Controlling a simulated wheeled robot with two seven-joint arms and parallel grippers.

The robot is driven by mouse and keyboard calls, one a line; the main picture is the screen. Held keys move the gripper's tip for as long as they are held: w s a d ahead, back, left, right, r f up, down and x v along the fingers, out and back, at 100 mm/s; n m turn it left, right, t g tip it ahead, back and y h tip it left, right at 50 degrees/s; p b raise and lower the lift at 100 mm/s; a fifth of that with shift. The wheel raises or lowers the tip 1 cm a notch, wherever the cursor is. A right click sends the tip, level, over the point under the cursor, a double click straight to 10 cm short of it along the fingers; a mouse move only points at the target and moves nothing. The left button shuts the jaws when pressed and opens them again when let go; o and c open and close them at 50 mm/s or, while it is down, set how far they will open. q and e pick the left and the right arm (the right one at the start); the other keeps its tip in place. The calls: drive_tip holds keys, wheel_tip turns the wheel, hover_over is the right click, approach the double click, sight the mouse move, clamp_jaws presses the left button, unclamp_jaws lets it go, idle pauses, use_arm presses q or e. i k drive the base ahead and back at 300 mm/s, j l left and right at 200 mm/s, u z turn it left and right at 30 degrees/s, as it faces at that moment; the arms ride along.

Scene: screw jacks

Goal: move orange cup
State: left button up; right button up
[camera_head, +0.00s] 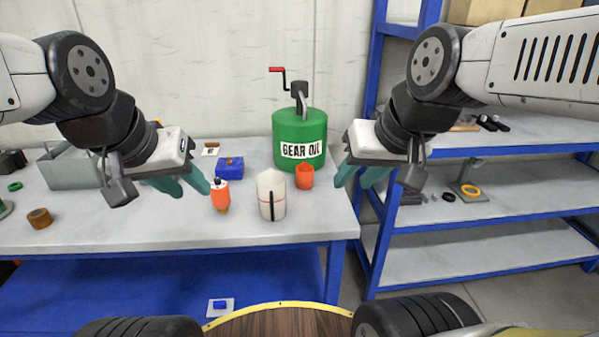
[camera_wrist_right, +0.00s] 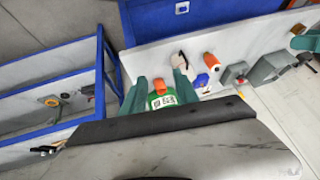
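The small orange cup (camera_head: 305,177) stands on the grey table, just right of a white jug (camera_head: 271,197) and in front of the green gear oil can (camera_head: 299,135). In the right wrist view the orange cup (camera_wrist_right: 160,86) shows between the fingertips, with the green can behind it. My right gripper (camera_head: 359,175) is open and empty, to the right of the cup by the table's right edge. My left gripper (camera_head: 184,182) is open and empty, left of an orange bottle (camera_head: 220,196).
A blue box (camera_head: 230,168) and a brown tape roll (camera_head: 39,218) lie on the table (camera_head: 130,229). A grey metal bin (camera_head: 75,170) stands at left. A blue-framed shelf (camera_head: 470,215) stands right of the table. The table's front strip is mostly clear.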

sight(305, 177)
drive_tip(key=j, duration=0.9)
drive_tip(key=k+j+z, duration=0.1)
drive_tip(key=j, duration=0.85)
drive_tip(key=k+j, duration=0.1)
drive_tip(key=j, duration=0.8)
drive_tip(key=i+j, duration=0.15)
drive_tip(key=i, duration=0.45)
drive_tip(key=i+l, duration=0.35)
drive_tip(key=l, duration=0.15)
drive_tip(key=z, duration=0.05)
